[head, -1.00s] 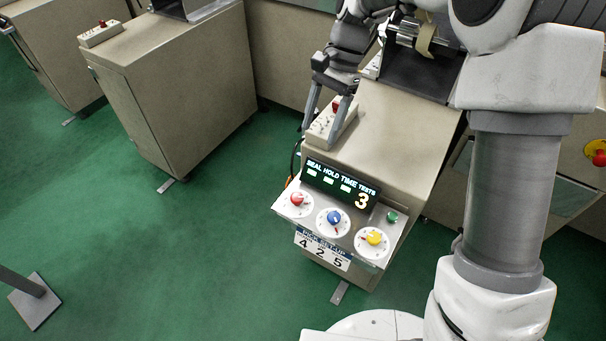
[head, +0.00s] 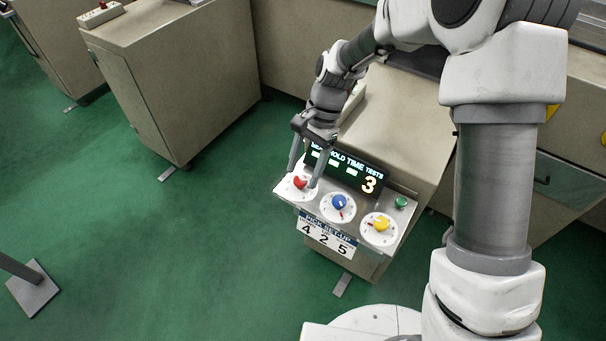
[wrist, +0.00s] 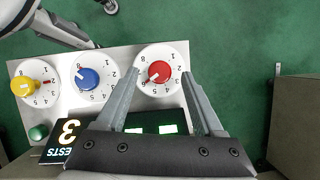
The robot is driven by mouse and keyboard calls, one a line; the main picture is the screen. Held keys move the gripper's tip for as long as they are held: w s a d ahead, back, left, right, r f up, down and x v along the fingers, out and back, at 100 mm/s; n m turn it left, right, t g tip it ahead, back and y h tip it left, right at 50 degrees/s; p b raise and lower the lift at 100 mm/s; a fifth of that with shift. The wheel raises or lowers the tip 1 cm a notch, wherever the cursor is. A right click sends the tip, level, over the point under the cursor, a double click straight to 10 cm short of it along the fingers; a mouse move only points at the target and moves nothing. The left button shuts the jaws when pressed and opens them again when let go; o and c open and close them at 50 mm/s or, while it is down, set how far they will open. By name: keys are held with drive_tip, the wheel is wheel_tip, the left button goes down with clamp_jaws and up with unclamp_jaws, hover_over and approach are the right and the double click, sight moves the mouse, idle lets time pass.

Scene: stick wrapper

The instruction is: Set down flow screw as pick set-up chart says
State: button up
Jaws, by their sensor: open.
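Three dials sit on the machine's sloped front panel: a red knob (head: 299,182) at left, a blue knob (head: 339,202) and a yellow knob (head: 381,224). No label reading flow screw is legible. My gripper (head: 303,178) is open, its fingers reaching down around the red knob. In the wrist view the fingertips (wrist: 160,75) lie either side of the red knob (wrist: 159,71); contact cannot be told. Its red mark points lower left, seemingly near 6.
A dark display (head: 345,172) behind the dials reads HOLD TIME TESTS and 3, partly hidden by my gripper. A green button (head: 401,202) is at the panel's right. A beige cabinet (head: 175,85) stands at left; green floor (head: 150,250) is clear in front.

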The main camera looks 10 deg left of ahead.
drive_tip(key=shift+s+a+f, duration=0.1)
drive_tip(key=shift+s+f, duration=0.1)
drive_tip(key=shift+f, duration=0.3)
clamp_jaws()
drive_tip(key=shift+r, duration=0.1)
